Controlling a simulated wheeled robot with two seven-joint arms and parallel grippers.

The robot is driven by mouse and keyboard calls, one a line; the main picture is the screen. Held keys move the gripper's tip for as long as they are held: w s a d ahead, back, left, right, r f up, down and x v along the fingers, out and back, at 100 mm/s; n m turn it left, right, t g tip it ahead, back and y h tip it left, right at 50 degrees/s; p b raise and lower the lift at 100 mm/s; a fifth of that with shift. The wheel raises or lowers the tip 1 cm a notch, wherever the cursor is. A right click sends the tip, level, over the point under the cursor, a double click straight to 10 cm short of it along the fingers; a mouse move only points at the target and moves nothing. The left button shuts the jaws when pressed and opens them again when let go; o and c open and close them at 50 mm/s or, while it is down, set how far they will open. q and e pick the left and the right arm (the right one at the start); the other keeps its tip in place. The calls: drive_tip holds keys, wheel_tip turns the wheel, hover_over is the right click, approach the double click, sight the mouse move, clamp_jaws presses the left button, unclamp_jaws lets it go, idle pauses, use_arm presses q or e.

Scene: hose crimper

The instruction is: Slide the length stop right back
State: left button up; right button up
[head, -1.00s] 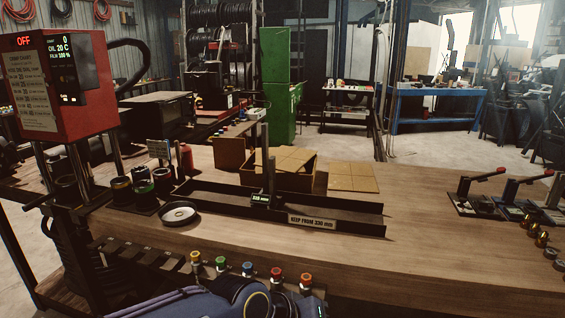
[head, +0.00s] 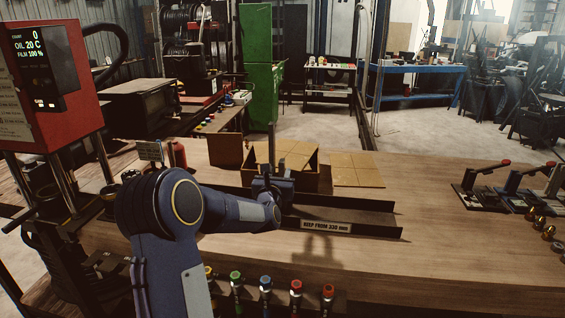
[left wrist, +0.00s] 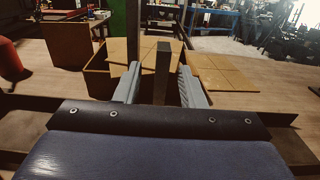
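The length stop is a dark upright post (head: 271,140) standing on a long dark rail tray (head: 365,218) on the bench. The tray's front label (head: 326,226) reads "KEEP FROM 330 mm". My left gripper (head: 272,180) is at the post, low over the tray, and hides the stop's base and its small display. In the left wrist view the post (left wrist: 162,75) rises between the two grey fingers of my left gripper (left wrist: 159,72). The fingers are apart, with a visible gap on each side of the post. My right gripper is not in view.
A cardboard box (head: 312,178) stands just behind the tray. The red crimper (head: 60,90) is at the left. Lever clamps (head: 500,180) stand at the right. Several coloured-top tools (head: 265,285) line the bench front.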

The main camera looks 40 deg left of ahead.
sight(281, 169)
use_arm(q)
drive_tip(key=p+x, duration=0.2)
drive_tip(key=x, duration=0.3)
drive_tip(key=shift+w+r, duration=0.1)
drive_tip(key=shift+w, duration=0.05)
drive_tip(key=shift+w+a, duration=0.2)
drive_tip(key=shift+w, duration=0.2)
drive_tip(key=shift+c, duration=0.3)
clamp_jaws()
